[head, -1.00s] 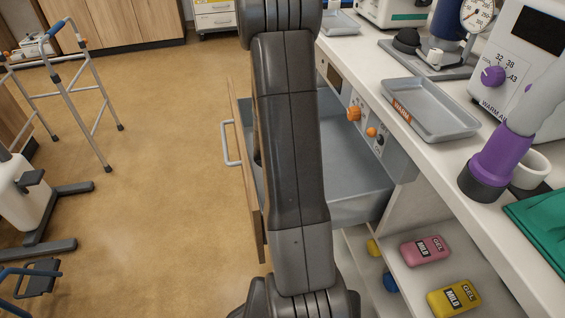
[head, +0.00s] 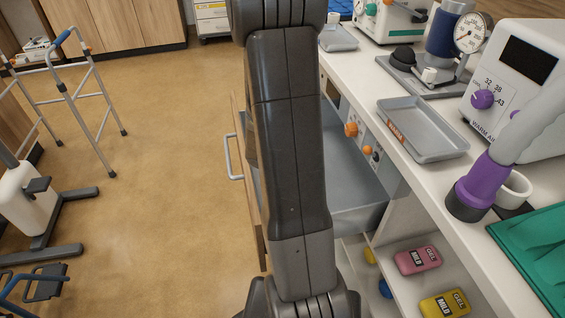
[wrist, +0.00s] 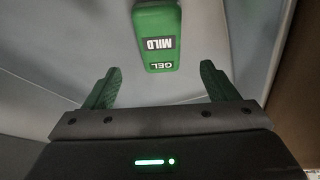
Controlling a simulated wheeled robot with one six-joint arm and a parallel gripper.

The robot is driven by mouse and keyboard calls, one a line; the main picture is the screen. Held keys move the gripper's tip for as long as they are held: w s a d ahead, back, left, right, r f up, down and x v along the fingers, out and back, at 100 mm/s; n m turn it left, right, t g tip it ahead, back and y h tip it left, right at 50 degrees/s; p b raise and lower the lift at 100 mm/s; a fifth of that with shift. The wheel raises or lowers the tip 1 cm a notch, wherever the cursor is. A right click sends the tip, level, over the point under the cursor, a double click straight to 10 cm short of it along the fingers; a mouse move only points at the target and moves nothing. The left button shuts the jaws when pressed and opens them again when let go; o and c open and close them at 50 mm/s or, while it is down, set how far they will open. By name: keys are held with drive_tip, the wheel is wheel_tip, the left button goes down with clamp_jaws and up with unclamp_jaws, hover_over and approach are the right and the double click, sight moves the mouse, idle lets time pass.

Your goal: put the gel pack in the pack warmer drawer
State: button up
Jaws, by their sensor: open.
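The green gel pack (wrist: 157,36), labelled MILD GEL, lies on a grey surface in the wrist view, apparently the drawer floor. My gripper (wrist: 160,70) is open, its two green fingers spread either side of the pack's near end. The pack is ahead of the fingertips, and I see no contact. The pack warmer drawer (head: 357,222) is pulled open in the head view, with a grey tub and a wooden front with a handle (head: 231,157). My arm covers much of the drawer there and hides the gripper and green pack.
A pink pack (head: 417,260) and a yellow pack (head: 445,303) lie on the shelf below the counter. A grey tray (head: 422,130), a purple-collared nozzle (head: 480,186) and a warm air unit (head: 515,85) stand on the counter. A walker (head: 85,95) stands left; floor between is clear.

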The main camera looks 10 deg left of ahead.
drive_tip(key=shift+p+v, duration=0.65)
drive_tip(key=shift+v, duration=1.25)
